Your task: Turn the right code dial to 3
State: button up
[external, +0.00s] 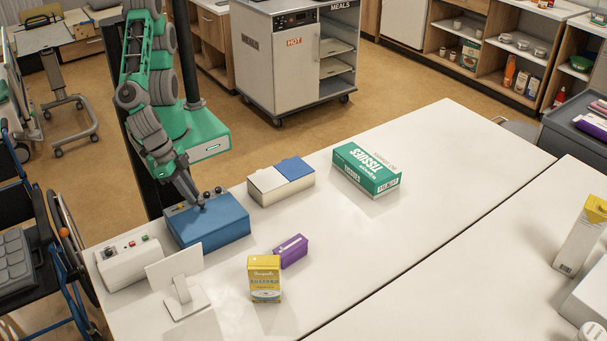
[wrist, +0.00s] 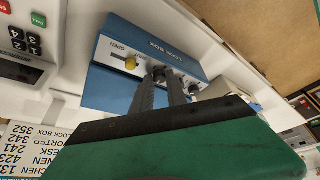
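The blue lock box (external: 207,226) stands on the white table, with a row of small dark dials (external: 218,190) on top. It also shows in the wrist view (wrist: 112,92), with a yellow knob (wrist: 130,63) between OPEN and SHUT lettering. My gripper (external: 199,203) points down at the box top, by the dials. In the wrist view my two fingers (wrist: 163,84) are parted, with their tips at a dial (wrist: 157,72); contact is unclear. Another dial (wrist: 193,88) shows right of the fingers. My fingers hide part of the row, and the dial numbers are unreadable.
A white keypad unit (external: 130,262) stands left of the box, and a sign stand (external: 177,281) in front. A white-and-blue box (external: 281,181), tissue box (external: 367,170), purple box (external: 291,250) and yellow carton (external: 265,278) stand nearby.

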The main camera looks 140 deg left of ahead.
grip_shut()
